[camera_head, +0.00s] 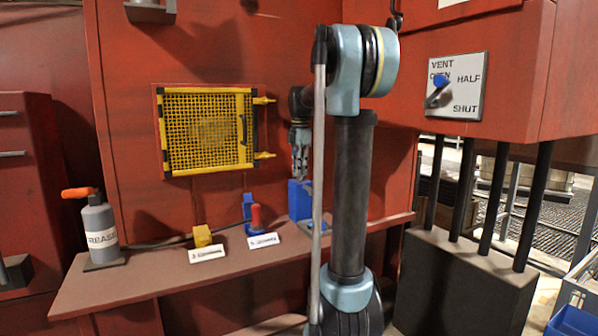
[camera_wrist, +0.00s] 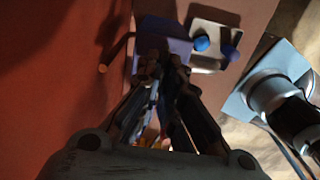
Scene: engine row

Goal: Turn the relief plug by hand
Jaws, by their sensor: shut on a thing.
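My gripper (camera_head: 300,172) points down just above a blue block (camera_head: 300,200) at the back of the shelf, to the right of the yellow mesh hatch. In the wrist view my gripper's fingertips (camera_wrist: 160,66) come together at the blue-purple block (camera_wrist: 166,42). The fingers are shut on the relief plug at the top of the block. The plug itself is hidden between the fingers, so its turn angle cannot be told.
On the shelf (camera_head: 150,272) stand a grease bottle (camera_head: 101,232), a yellow block (camera_head: 202,236) and a red-handled piece (camera_head: 256,218). The yellow mesh hatch (camera_head: 207,130) is on the wall. A vent plate (camera_head: 467,86) with a blue-knobbed lever is at the right.

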